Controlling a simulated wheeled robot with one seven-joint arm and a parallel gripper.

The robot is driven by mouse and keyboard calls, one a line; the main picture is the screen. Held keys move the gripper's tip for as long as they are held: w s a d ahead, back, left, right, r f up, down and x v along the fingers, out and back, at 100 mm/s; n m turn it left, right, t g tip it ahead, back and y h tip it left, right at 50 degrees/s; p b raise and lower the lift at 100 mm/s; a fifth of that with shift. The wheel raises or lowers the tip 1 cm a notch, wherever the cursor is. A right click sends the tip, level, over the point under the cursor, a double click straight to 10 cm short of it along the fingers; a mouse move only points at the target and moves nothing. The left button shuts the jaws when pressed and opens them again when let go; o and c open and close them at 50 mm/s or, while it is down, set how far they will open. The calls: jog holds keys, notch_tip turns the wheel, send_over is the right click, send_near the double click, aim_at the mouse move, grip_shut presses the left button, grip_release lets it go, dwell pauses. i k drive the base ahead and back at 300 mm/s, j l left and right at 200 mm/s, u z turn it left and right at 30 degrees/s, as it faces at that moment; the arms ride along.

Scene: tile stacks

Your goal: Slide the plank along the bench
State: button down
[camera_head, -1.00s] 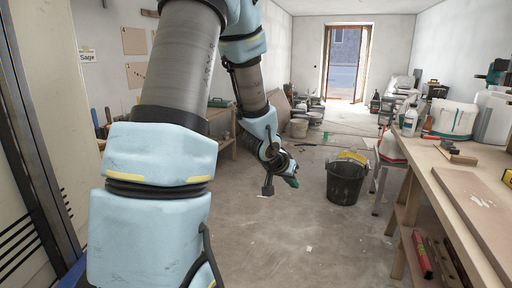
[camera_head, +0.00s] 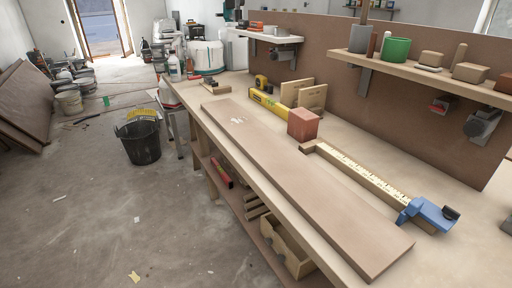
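A long brown plank (camera_head: 300,187) lies flat along the front of the workbench (camera_head: 247,84). It runs from the far left end of the bench towards the near right, close to the front edge. A pale mark shows near its far end. My gripper and arm are out of view now, so what the gripper holds cannot be seen.
Behind the plank on the bench are a reddish block (camera_head: 303,124), a yellow level (camera_head: 268,103) and a blue-ended clamp or ruler tool (camera_head: 427,213). A shelf (camera_head: 420,68) with pots overhangs the back. A black bucket (camera_head: 140,142) stands on the floor to the left.

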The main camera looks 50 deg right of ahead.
aim_at(370, 242)
jog(key=l+z, duration=0.1)
jog(key=z, duration=0.35)
jog(key=l+z, duration=0.1)
jog(key=z, duration=0.75)
jog(key=i+l+z, duration=0.1)
jog(key=z, duration=0.35)
jog(key=i+z, duration=0.1)
jog(key=z, duration=0.35)
jog(key=j+z, duration=0.45)
jog(key=j, duration=0.5)
jog(key=i+u, duration=0.1)
jog(key=u, duration=1.5)
